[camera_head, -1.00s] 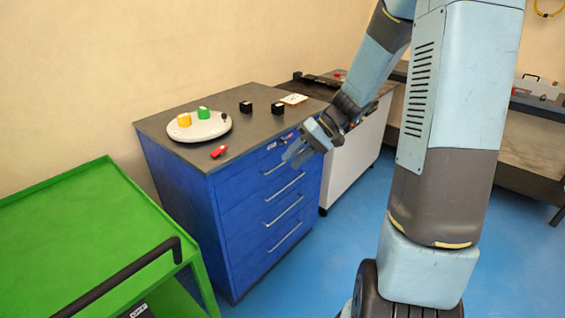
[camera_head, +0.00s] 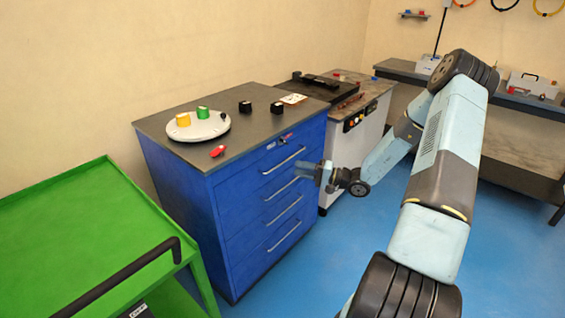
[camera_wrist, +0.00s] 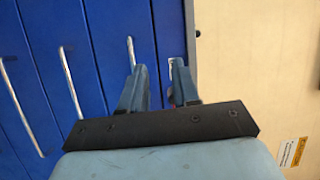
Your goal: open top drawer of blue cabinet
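The blue cabinet (camera_head: 180,200) stands at the centre of the head view, with a stack of drawers and pale bar handles. The top drawer's handle (camera_head: 283,160) is just under the worktop; the drawer looks shut. My gripper (camera_head: 303,169) is in front of the cabinet's right side, near the top handle. In the wrist view the drawer fronts run as upright strips, with the top drawer (camera_wrist: 168,25) at the right. My two fingers (camera_wrist: 158,70) are apart and empty. The right fingertip overlaps the top handle (camera_wrist: 174,62) and partly hides it; contact cannot be told.
On the worktop (camera_head: 255,130) are a white disc (camera_head: 205,128) with yellow and green blocks, a red part (camera_head: 217,151) and black blocks. A green cart (camera_head: 80,210) stands at the left. A white machine (camera_head: 345,145) stands right of the cabinet. Blue floor lies open in front.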

